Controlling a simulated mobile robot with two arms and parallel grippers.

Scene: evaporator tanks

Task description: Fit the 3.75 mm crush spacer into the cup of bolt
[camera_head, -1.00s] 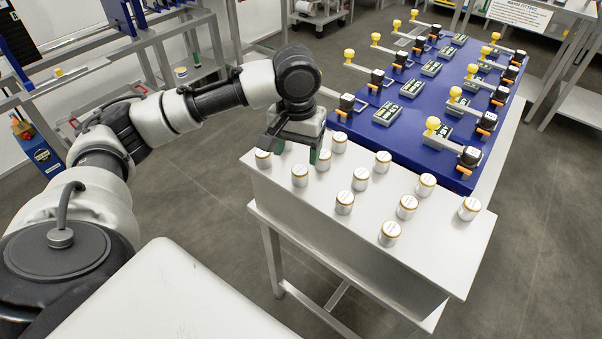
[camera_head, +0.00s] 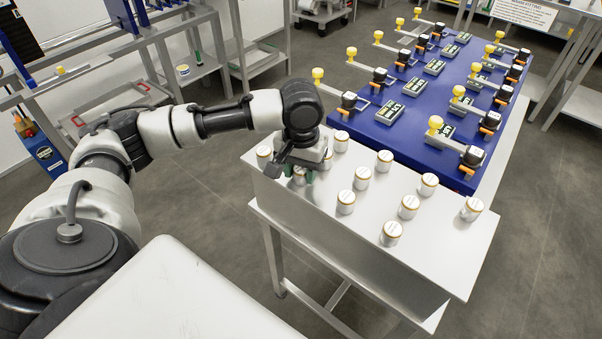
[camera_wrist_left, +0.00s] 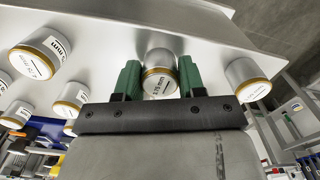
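My left gripper (camera_head: 298,175) is down at the near left of the white bench top. The spacer's label appears to read 3.75 mm. In the head view this spacer is mostly hidden by the gripper. The blue board (camera_head: 378,133) behind carries several stations with yellow knobs and black blocks; I cannot tell which holds the bolt's cup. My right gripper is not in view.
Several similar spacers stand near, one to the left (camera_head: 264,152), one behind (camera_head: 341,140) and others to the right (camera_head: 362,177). In the left wrist view, spacers flank the held one at left (camera_wrist_left: 42,57) and right (camera_wrist_left: 247,78). The bench's front right corner (camera_head: 455,265) is clear.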

